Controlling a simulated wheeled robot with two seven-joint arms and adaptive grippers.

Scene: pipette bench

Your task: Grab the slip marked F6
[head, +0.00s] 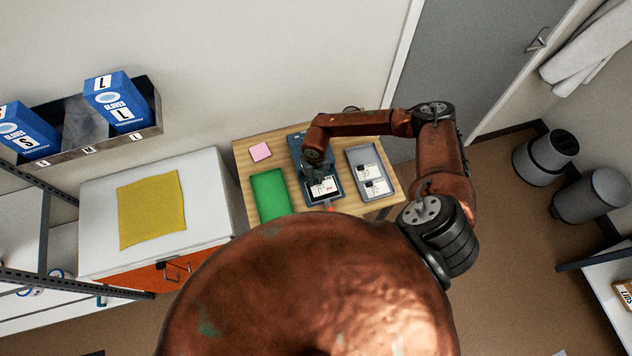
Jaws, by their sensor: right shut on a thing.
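My right gripper (317,178) points down over a dark blue tray-like device (296,145) on the wooden table. It is shut on a white slip (324,188) at the front part of that device. The slip has dark print and a small red mark, too small to read for certain. Two more white slips, an upper one (370,171) and a lower one (377,187), lie in the grey tray (357,152) to the right. Their marks cannot be read clearly either. The fingertips are small and partly hidden by the wrist. My left gripper is out of view.
A green mat (269,194) and a pink pad (260,151) lie left of the device on the wooden table (242,162). A white cabinet with a yellow cloth (151,209) stands further left. Glove boxes (118,100) hang above it. Bins (545,155) stand at right.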

